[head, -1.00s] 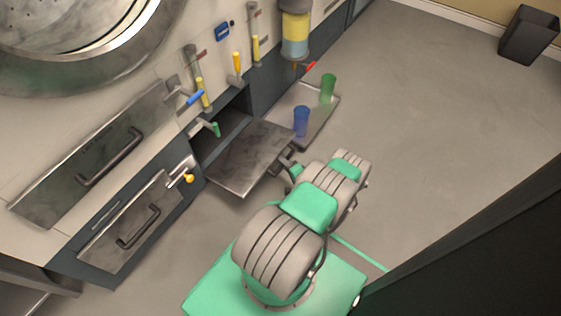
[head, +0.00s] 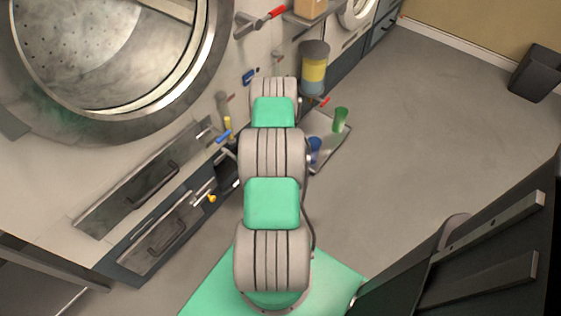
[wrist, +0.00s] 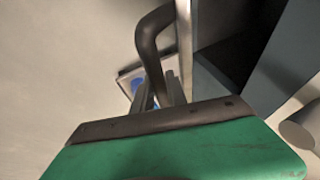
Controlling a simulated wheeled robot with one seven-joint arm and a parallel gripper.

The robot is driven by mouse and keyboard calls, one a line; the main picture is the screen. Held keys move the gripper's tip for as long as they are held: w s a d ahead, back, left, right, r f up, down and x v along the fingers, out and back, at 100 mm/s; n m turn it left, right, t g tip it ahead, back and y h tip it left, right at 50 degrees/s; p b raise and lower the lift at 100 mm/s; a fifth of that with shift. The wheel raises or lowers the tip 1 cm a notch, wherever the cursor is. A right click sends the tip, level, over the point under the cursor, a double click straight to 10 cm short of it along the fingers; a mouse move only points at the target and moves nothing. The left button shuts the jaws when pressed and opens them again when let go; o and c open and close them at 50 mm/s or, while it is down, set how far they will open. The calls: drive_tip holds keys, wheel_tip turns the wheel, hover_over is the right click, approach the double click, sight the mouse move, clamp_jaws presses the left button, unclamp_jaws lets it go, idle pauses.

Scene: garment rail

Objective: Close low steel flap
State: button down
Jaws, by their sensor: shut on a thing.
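In the wrist view the low steel flap (wrist: 184,35) shows nearly edge-on as a narrow pale strip, with the dark cabinet opening (wrist: 225,55) on its right. Its dark curved handle (wrist: 150,45) bends down from it to between my fingers. My gripper (wrist: 158,97) is shut on this handle. The flap stands at least partly open; I cannot tell its exact angle.
A floor tray (head: 335,154) with a blue cup (head: 314,148) and a green cup (head: 340,120) lies right of my arm. Open floor (head: 440,130) lies at right.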

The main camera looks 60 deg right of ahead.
drive_tip(key=w+r+b, duration=0.5)
drive_tip(key=w, duration=0.7)
drive_tip(key=shift+w+d, duration=0.15)
drive_tip(key=shift+d, duration=0.3)
drive_tip(key=shift+r, duration=0.1)
drive_tip(key=c, duration=1.6)
unclamp_jaws()
drive_tip(key=s+p+v, duration=0.1)
drive_tip(key=p+v, duration=0.1)
drive_tip(key=v, duration=0.5)
drive_tip(key=shift+s+a, duration=0.1)
drive_tip(key=shift+a, duration=0.1)
